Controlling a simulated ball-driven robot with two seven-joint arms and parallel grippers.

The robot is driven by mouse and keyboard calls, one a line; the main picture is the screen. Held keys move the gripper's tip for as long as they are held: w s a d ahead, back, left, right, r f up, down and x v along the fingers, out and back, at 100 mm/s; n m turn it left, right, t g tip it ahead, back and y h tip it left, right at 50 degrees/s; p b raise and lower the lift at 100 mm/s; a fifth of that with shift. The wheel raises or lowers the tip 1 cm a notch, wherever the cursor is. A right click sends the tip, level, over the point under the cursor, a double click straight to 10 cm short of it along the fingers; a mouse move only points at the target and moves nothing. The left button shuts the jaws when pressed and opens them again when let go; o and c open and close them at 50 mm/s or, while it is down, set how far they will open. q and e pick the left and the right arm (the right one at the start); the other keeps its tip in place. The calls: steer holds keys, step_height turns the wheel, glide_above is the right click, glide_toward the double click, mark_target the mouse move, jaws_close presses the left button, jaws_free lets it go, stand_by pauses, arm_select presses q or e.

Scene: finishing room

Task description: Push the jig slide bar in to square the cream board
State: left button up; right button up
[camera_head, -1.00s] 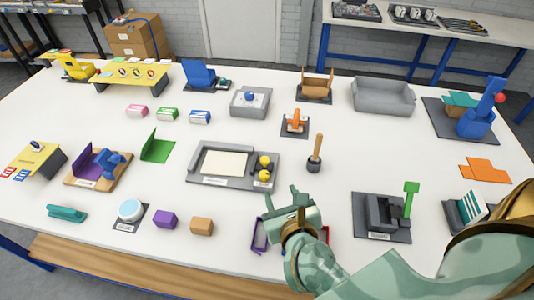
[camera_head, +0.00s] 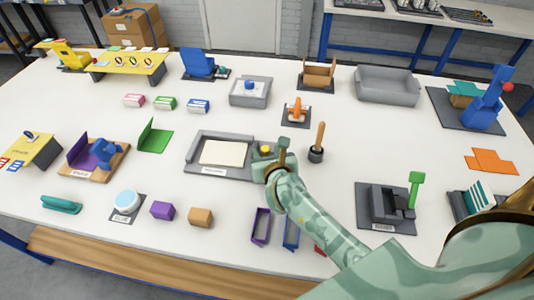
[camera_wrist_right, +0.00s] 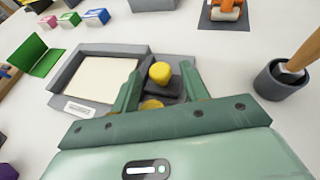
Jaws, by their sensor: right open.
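The grey jig (camera_head: 193,150) lies mid-table with the cream board (camera_head: 223,153) flat inside its raised walls. The board also shows in the right wrist view (camera_wrist_right: 103,80). The jig's slide bar (camera_wrist_right: 177,84) is at its right end, dark grey with two yellow knobs. One knob (camera_wrist_right: 160,72) shows clearly; the other (camera_wrist_right: 151,104) is partly hidden by my gripper. My right gripper (camera_head: 270,152) is over the bar end, its open fingers (camera_wrist_right: 161,72) on either side of the knobs. Contact cannot be told. A finger hides the gap between board and bar. My left gripper is not in view.
A grey pot with a wooden-handled tool (camera_head: 317,148) stands close right of my gripper. An orange clamp-like item (camera_head: 296,112) is behind it. Purple (camera_head: 261,226) and blue (camera_head: 291,231) frames lie in front.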

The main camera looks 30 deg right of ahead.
steer(key=shift+w, duration=0.1)
jaws_close()
steer(key=shift+w+a+f+b, duration=0.1)
steer(key=shift+w+a+b, duration=0.1)
steer(key=shift+w+a, duration=0.45)
steer(key=shift+w+a+b, duration=0.15)
steer(key=shift+w+a, duration=0.3)
steer(key=shift+a, duration=0.4)
jaws_free()
steer(key=p+v, duration=0.2)
steer(key=v, duration=1.4)
steer(key=shift+s, duration=0.2)
